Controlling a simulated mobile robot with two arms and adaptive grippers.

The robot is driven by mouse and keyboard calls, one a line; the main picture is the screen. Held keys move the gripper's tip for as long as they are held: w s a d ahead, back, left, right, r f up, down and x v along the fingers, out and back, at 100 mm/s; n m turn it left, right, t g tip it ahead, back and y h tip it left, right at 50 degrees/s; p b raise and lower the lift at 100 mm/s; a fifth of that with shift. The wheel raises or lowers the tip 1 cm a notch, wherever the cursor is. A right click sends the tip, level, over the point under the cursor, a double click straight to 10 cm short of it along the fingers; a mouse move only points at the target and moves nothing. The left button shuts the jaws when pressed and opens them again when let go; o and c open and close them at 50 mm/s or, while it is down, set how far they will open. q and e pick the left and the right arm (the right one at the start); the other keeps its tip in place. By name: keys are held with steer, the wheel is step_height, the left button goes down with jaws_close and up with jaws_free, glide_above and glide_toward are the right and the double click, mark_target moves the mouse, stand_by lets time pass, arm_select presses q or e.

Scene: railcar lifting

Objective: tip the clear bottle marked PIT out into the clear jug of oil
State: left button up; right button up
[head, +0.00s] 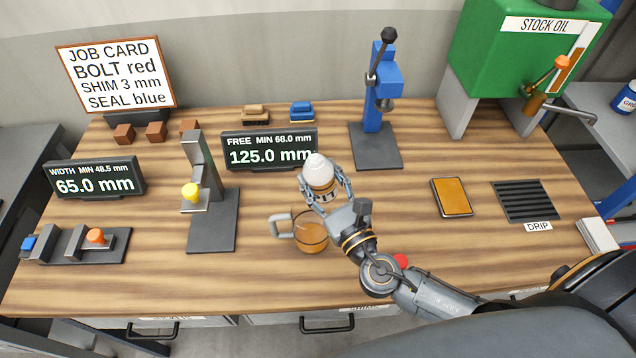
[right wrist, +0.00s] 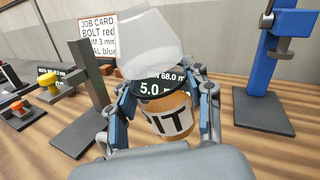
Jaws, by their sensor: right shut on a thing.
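The clear bottle marked PIT (head: 317,166) is in my right gripper (head: 326,184), whose fingers close around its sides. The bottle has a pale clear upper part and amber contents lower down. In the right wrist view the bottle (right wrist: 172,120) shows its PIT label the right way up, and its upper part leans somewhat to the left. The clear jug of oil (head: 312,236) stands on the bench just below the bottle in the head view, with amber oil inside and its handle to the left. The bottle appears apart from the jug. My left gripper is not in view.
A grey stand (head: 212,220) with a yellow knob is left of the jug. A display reading 125.0 mm (head: 270,150) and a blue press (head: 378,100) stand behind. An amber-topped tray (head: 452,197) and drip grate (head: 525,201) lie right. The bench between press and tray is clear.

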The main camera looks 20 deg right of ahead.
steer(key=shift+d+n, duration=0.2)
steer(key=shift+n, duration=0.1)
steer(key=shift+w+d+n+t+y+b, duration=0.2)
steer(key=shift+w+d+n+t+b, duration=0.15)
steer(key=shift+n+b, duration=0.45)
steer(key=shift+w+d+n+t+y+b, duration=0.1)
steer(key=shift+d+n+t+y+b, duration=0.25)
steer(key=shift+n+b, duration=0.4)
steer(key=shift+w+d+f+n+y+b, duration=0.15)
steer(key=shift+d+n+y+b, duration=0.25)
steer(key=shift+n+b, duration=0.5)
steer(key=shift+w+d+f+n+y+b, duration=0.1)
steer(key=shift+w+d+n+y+b, duration=0.2)
steer(key=shift+n+b, duration=0.55)
arm_select(q)
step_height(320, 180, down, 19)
steer(key=b, duration=1.2)
arm_select(e)
steer(key=shift+w+d+f+n+g+y, duration=0.1)
steer(key=shift+d+f+n+g+y, duration=0.2)
steer(key=shift+n+y, duration=1.6)
steer(key=shift+w+d+f+n+g+y, duration=0.15)
steer(key=shift+f+n+y, duration=0.35)
steer(key=shift+n, duration=2.8)
steer(key=shift+d+f+n+g+y, duration=0.25)
steer(key=shift+n+y, duration=1)
steer(key=shift+n, duration=1.35)
